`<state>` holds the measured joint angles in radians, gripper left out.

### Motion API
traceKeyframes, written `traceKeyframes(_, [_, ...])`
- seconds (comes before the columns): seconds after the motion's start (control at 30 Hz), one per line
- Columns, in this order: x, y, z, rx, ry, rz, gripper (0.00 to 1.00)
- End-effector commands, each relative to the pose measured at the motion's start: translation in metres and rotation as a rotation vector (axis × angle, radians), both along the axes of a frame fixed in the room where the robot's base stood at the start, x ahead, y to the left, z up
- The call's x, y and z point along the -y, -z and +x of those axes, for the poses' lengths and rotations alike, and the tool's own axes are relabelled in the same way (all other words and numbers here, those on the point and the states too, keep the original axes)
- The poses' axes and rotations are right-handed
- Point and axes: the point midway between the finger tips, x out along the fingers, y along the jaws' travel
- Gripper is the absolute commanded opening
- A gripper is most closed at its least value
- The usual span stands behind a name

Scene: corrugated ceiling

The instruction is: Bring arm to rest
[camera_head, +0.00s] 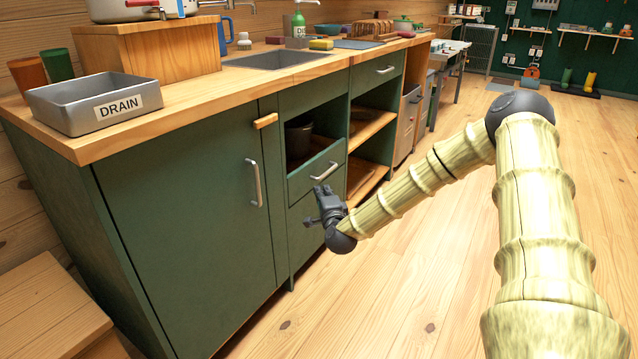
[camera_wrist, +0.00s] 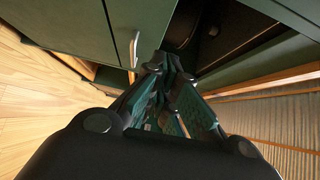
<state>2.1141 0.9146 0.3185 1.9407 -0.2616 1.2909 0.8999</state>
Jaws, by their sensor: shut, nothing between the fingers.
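My arm reaches from the right side of the head view toward the green cabinet (camera_head: 190,220). My gripper (camera_head: 323,192) is at its end, in front of the cabinet's drawer (camera_head: 318,172) and close to the drawer handle. From this view I cannot tell whether it touches the cabinet. In the wrist view my gripper (camera_wrist: 172,58) points at the cabinet front, its fingers together with nothing between them.
A grey tray marked DRAIN (camera_head: 92,102) stands on the wooden counter (camera_head: 190,95). A dark pot (camera_head: 299,138) sits in an open cubby above the drawer. A wooden step (camera_head: 50,310) is at lower left. The wooden floor (camera_head: 400,300) is clear around my arm.

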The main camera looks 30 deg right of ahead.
Motion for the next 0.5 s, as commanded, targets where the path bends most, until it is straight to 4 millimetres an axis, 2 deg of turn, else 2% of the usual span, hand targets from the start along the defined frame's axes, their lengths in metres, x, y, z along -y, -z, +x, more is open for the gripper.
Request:
traceKeyframes(0.13, [-0.003, 0.0, -0.008, 0.0, 0.0, 0.0, 0.0])
traceKeyframes(0.37, [-0.008, 0.002, -0.009, -0.005, -0.006, -0.003, 0.0])
traceKeyframes(0.47, [-0.022, 0.014, -0.011, -0.044, -0.033, -0.023, 0.0])
traceKeyframes(0.5, [-0.033, 0.023, -0.013, -0.073, -0.053, -0.039, 0.0])
